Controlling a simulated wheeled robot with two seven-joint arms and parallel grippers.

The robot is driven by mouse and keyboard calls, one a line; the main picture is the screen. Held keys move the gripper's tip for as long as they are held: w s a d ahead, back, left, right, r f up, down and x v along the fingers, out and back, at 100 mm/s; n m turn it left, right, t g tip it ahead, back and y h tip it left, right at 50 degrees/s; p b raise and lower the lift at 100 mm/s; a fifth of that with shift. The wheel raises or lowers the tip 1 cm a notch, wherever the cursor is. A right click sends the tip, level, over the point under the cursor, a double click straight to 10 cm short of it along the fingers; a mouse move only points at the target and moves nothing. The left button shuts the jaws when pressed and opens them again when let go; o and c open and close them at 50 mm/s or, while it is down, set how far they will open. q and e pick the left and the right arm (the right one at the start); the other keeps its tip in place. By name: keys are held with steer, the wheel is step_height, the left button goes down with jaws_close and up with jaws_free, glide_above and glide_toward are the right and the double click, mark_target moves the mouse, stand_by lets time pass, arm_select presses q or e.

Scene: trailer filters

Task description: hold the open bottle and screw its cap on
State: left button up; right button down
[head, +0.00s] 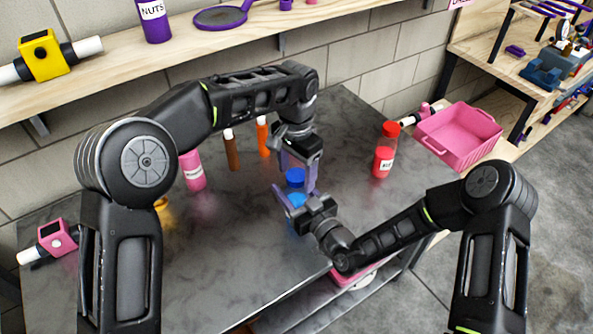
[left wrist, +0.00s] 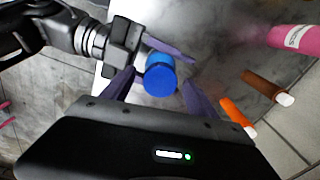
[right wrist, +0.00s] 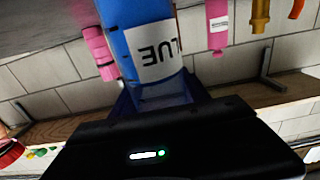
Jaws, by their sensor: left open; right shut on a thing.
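The blue bottle (head: 297,201) stands upright near the middle of the grey table; its label reads GLUE, upside down in the right wrist view (right wrist: 155,45). My right gripper (right wrist: 158,92) is shut on the bottle's body from the front. The blue cap (left wrist: 160,80) sits at the top of the bottle, also seen in the head view (head: 295,175); I cannot tell whether its thread is engaged. My left gripper (head: 298,168) is above the bottle, its fingers open on both sides of the cap. My grippers partly hide the bottle in the head view.
A red bottle (head: 385,150) and a pink bin (head: 459,135) are to the right. A pink bottle (head: 192,170), a brown tube (head: 232,152) and an orange tube (head: 263,138) stand behind on the left. A wooden shelf (head: 110,75) runs along the wall.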

arm_select(q)
steer(key=shift+r, duration=3.75)
arm_select(e)
steer(key=shift+c, duration=2.3)
jaws_free()
arm_select(q)
steer(key=shift+f+b, duration=0.7)
steer(key=shift+f, duration=0.1)
arm_select(e)
steer(key=v, duration=0.7)
steer(key=shift+s+d, duration=0.25)
steer(key=shift+s, duration=0.1)
